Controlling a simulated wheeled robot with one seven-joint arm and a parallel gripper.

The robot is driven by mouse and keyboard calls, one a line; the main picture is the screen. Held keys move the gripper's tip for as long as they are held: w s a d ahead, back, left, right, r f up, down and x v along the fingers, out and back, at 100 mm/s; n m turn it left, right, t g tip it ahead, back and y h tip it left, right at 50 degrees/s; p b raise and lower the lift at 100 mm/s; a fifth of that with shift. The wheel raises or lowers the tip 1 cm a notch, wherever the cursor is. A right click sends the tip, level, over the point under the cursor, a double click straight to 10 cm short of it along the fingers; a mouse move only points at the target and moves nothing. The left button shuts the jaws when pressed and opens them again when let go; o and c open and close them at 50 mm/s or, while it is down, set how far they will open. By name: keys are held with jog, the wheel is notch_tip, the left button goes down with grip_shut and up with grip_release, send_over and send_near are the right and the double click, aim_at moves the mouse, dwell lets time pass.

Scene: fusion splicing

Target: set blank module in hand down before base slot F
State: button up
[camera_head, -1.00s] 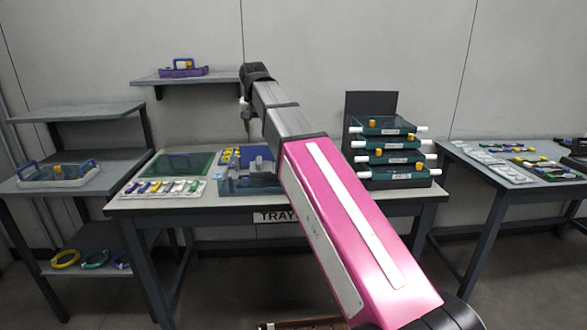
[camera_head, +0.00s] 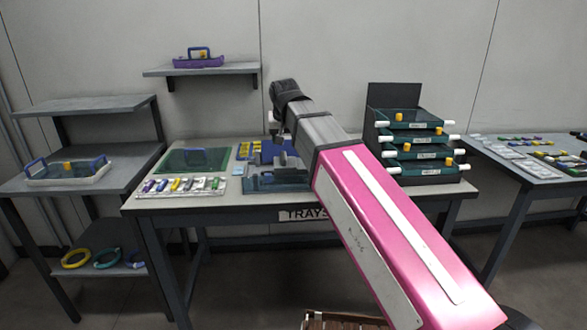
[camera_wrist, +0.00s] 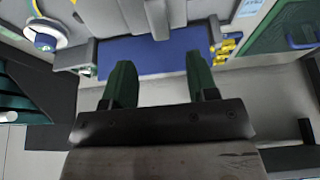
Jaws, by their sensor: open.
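My gripper (camera_wrist: 160,82) shows in the wrist view as two green fingers spread apart. I see no module between them; a blue surface (camera_wrist: 150,57) shows in the gap. In the head view my wrist is over the middle of the table, above a blue-grey device (camera_head: 277,182), and the fingertips cannot be made out. A row of small coloured modules (camera_head: 183,185) lies in a pale holder at the table's front left. I cannot tell which piece is the blank module. No slot marked F is legible.
A green tray (camera_head: 193,161) lies at the table's back left. Yellow pieces (camera_head: 243,150) sit beside the device. A stack of dark green trays (camera_head: 420,155) with white handles stands at the right. Side tables with a white tray (camera_head: 68,173) and parts (camera_head: 515,150) flank it.

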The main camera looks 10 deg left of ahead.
aim_at(283, 152)
jog(key=shift+s+x, duration=0.15)
jog(key=shift+x, duration=1.6)
jog(key=shift+s+x, duration=0.1)
jog(key=shift+x, duration=1.65)
jog(key=shift+f, duration=0.1)
grip_shut()
